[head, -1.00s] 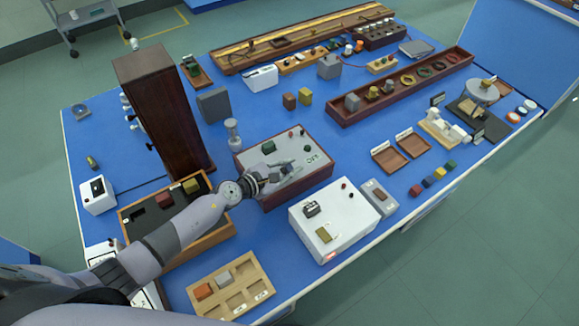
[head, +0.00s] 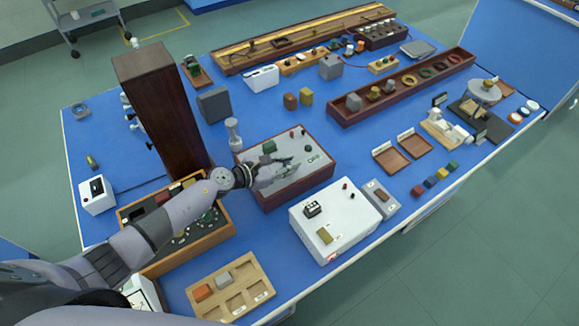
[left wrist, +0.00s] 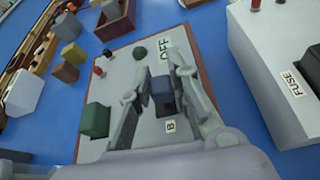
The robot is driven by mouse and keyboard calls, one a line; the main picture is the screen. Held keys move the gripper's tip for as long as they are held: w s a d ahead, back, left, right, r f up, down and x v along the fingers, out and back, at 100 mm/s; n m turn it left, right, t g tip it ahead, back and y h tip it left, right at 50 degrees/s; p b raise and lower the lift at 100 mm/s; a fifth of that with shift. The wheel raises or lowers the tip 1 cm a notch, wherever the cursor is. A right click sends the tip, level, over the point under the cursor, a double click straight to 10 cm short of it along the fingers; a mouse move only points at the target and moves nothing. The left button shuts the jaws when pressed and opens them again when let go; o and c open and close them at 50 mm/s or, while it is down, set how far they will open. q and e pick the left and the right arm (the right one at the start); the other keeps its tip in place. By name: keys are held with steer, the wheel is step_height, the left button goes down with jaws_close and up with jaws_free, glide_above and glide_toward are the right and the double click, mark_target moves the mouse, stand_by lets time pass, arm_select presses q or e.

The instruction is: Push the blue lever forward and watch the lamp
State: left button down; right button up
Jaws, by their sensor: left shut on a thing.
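My left gripper (head: 275,172) reaches over a shallow dark-wood box with a grey top panel (head: 262,192). In the left wrist view its fingers (left wrist: 160,92) are shut on the small dark blue lever (left wrist: 162,88), which stands above a label "B". The fingers hide part of the lever, so its exact tilt is hard to tell. A dark green dome (left wrist: 140,53), seemingly the lamp, sits beside the "OFF" label (left wrist: 165,46) and looks unlit. A green block (left wrist: 96,120) stands on the same panel. My right gripper is not in view.
A white box (head: 345,225) with a "FUSE" label stands close on the right. A tall dark wooden cabinet (head: 160,110) and a grey-white post (head: 233,134) stand on the left. A wooden tray of parts (head: 205,243) lies under my left arm.

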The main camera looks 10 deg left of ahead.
arm_select(q)
steer(key=w+a+n+g+h+b, duration=0.1)
steer(key=n+b, duration=0.1)
steer(key=b, duration=0.1)
steer(key=shift+w+a+f, duration=0.15)
steer(key=shift+f, duration=0.05)
steer(key=n+b, duration=0.1)
steer(key=w+a+n+g+h+b, duration=0.1)
steer(key=b, duration=0.1)
steer(key=shift+n, duration=0.3)
steer(key=c, duration=1.5)
jaws_free()
steer(key=shift+s, duration=0.1)
steer(key=v, duration=1.2)
steer(key=shift+f, duration=0.1)
